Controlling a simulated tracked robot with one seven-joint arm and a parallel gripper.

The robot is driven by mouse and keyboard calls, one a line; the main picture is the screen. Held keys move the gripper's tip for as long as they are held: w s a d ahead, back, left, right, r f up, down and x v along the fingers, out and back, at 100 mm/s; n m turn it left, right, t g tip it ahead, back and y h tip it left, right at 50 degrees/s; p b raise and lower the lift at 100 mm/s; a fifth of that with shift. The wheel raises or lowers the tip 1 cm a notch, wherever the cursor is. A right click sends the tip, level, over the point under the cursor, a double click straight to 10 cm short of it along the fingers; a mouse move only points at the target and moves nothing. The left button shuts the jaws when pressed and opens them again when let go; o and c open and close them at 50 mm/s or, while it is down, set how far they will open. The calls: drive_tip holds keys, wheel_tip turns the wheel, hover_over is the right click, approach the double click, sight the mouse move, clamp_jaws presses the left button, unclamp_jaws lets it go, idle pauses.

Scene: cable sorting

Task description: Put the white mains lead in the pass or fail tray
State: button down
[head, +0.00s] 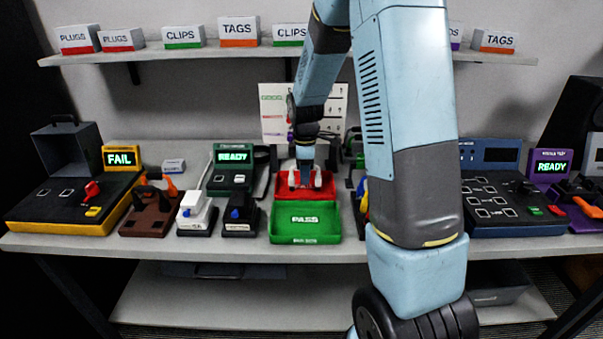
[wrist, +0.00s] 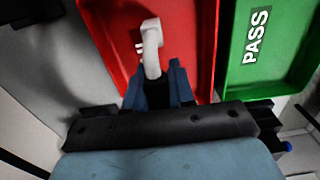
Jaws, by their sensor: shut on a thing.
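My gripper (wrist: 160,88) is shut on the white mains lead (wrist: 152,45), whose plug end with its pins shows past the fingers in the wrist view. The gripper and lead are over the red tray (wrist: 105,30), and the gripper also shows there in the head view (head: 304,178). I cannot tell whether the lead touches the tray floor. The green tray (head: 305,222), marked PASS, lies in front of the red one and looks empty. The red tray (head: 325,188) is partly hidden by my gripper. A yellow tester (head: 60,225) at left shows FAIL on its screen (head: 121,158).
Left of the trays stand a white device (head: 196,213), a black device (head: 240,217) and a dark READY unit (head: 232,172). A good-sample board (head: 290,105) stands behind. A keypad tester (head: 495,205) stands farther right.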

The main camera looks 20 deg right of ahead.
drive_tip(key=c, duration=0.9)
unclamp_jaws()
drive_tip(key=shift+o, duration=0.8)
drive_tip(key=o, duration=0.4)
drive_tip(key=shift+s, duration=0.1)
drive_tip(key=shift+r, duration=4)
